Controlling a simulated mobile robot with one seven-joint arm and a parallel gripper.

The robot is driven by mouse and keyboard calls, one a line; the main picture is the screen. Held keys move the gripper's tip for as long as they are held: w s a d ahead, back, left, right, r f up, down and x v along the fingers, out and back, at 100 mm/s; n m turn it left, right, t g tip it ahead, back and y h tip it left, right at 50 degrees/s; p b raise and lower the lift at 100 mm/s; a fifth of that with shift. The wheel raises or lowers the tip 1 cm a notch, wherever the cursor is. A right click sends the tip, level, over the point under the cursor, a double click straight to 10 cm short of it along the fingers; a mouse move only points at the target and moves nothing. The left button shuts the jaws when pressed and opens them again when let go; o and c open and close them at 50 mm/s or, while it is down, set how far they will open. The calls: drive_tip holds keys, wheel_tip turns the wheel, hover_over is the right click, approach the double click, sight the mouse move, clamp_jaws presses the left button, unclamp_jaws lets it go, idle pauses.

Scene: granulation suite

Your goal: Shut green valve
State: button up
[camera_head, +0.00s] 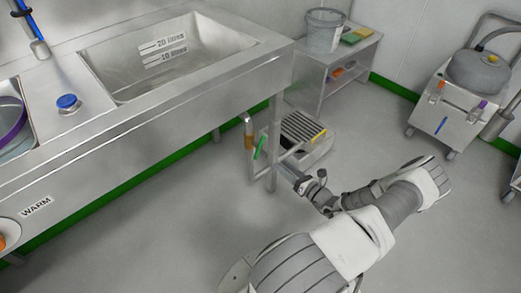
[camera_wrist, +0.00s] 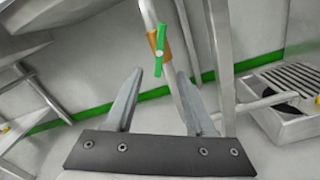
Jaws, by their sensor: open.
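The green valve handle (camera_head: 260,147) is a short lever on a vertical pipe below the steel sink, near its right leg, in the head view. In the wrist view the green handle (camera_wrist: 160,48) crosses an orange-brown valve body (camera_wrist: 153,44), and lies nearly along the pipe. My gripper (camera_wrist: 158,75) is open, with the handle beyond and between its fingertips, and nothing between the fingers. In the head view my gripper (camera_head: 285,170) is low, right of the valve and close to the sink leg, partly hidden by it.
The steel sink (camera_head: 215,95) with litre marks overhangs the valve. Its leg (camera_head: 273,130) stands beside the pipe. A grated floor unit (camera_head: 305,130) is behind. A shelf with a bucket (camera_head: 325,30) and a wheeled cart (camera_head: 445,105) stand farther right. Open floor lies in front.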

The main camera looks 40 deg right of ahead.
sight(260, 148)
drive_tip(key=w+b, duration=0.1)
drive_tip(key=w, duration=0.3)
drive_tip(key=w+b, duration=0.1)
drive_tip(key=w, duration=0.3)
drive_tip(key=w+a+b, duration=0.1)
drive_tip(key=w, duration=0.3)
drive_tip(key=shift+w, duration=0.4)
clamp_jaws()
